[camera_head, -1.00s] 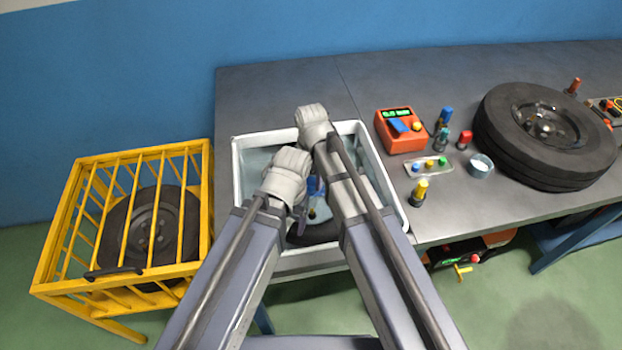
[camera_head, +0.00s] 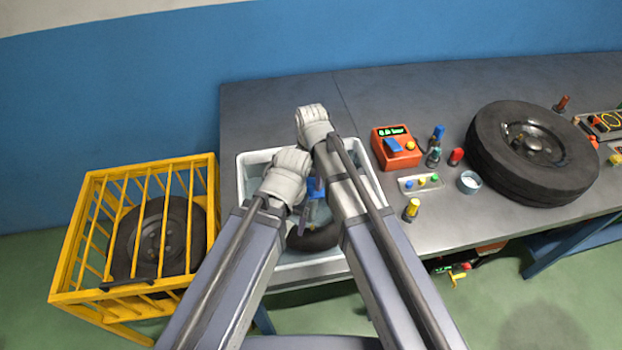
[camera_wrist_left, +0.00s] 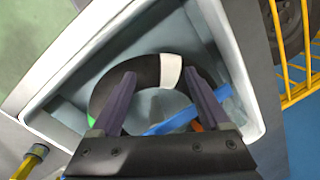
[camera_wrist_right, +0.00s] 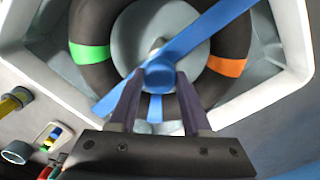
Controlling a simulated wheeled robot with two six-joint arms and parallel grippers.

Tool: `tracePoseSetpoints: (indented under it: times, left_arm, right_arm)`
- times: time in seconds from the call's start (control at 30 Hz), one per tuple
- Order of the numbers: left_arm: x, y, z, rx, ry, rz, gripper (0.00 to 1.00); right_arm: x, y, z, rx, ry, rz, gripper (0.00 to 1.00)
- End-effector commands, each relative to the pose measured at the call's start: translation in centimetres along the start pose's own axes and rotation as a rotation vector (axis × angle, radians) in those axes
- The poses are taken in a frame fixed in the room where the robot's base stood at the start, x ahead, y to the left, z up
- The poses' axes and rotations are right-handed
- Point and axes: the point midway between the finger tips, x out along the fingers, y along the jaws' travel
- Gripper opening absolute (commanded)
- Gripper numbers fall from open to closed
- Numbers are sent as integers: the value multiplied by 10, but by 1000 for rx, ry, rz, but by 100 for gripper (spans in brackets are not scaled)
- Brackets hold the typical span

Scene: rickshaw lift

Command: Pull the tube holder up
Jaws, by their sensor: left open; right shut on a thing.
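The tube holder is a blue bar with a round hub (camera_wrist_right: 205,32) lying across a black inner tube (camera_wrist_right: 90,20) in the right wrist view. The tube has green, orange, blue and white bands and sits in a white water basin (camera_head: 243,185). My right gripper (camera_wrist_right: 158,88) is shut on the holder's hub. My left gripper (camera_wrist_left: 160,80) is open and empty above the tube, near its white band. The blue bar (camera_wrist_left: 180,119) also passes under it in the left wrist view. In the head view my arms hide much of the basin, tube and holder.
A yellow cage (camera_head: 75,240) with a wheel inside stands left of the table. To the basin's right on the grey table (camera_head: 440,95) are an orange device (camera_head: 397,148), small bottles, a small cup (camera_head: 470,182) and a large wheel (camera_head: 545,180).

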Motion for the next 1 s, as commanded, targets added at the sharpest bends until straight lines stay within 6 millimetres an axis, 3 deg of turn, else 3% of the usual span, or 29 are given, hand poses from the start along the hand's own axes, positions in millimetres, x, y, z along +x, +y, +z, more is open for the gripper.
tracePoseSetpoints:
  times: [0.27,0.3,0.53,1.0]
  left_arm:
    - [-2,0,0,0,0,0,79]
    - [-2,0,0,0,0,0,79]
    - [-2,0,0,0,0,0,79]
    - [-9,-1,0,0,0,0,79]
  right_arm:
    - [-2,-1,-2,1,4,-3,0]
    - [-2,-1,-2,1,5,-3,51]
    - [-2,-1,-2,1,3,-2,77]
    - [-9,-1,-1,0,2,-2,79]
